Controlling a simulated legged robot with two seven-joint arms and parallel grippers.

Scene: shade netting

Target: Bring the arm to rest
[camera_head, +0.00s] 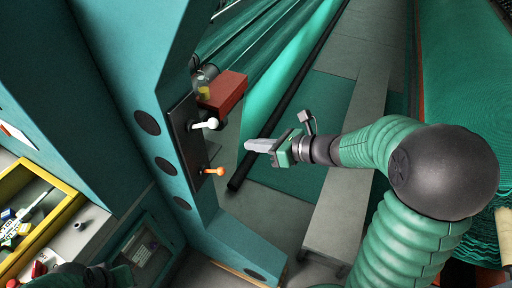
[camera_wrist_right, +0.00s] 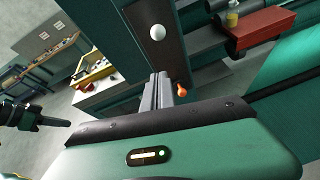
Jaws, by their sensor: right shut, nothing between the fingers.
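My right arm comes in from the right in the head view, bent at a dark round elbow, with green ribbed sleeves. My right gripper (camera_head: 250,146) is shut and empty, pointing left in the air near a dark panel (camera_head: 188,150). In the right wrist view the closed fingers (camera_wrist_right: 160,88) stand up at the middle, with nothing between them. The panel carries a white-knobbed lever (camera_head: 211,123) and an orange lever (camera_head: 217,171); the gripper looks apart from both. At the left of the wrist view, part of my left arm shows, its gripper (camera_wrist_right: 52,122) dark and small.
A teal machine frame (camera_head: 130,60) stands left of the gripper. A red box (camera_head: 226,90) with a yellow-filled jar (camera_head: 203,88) sits above the levers. A yellow tray (camera_head: 62,212) holds tools at left. Green netting (camera_head: 462,70) hangs at right. A long black bar (camera_head: 290,92) runs behind.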

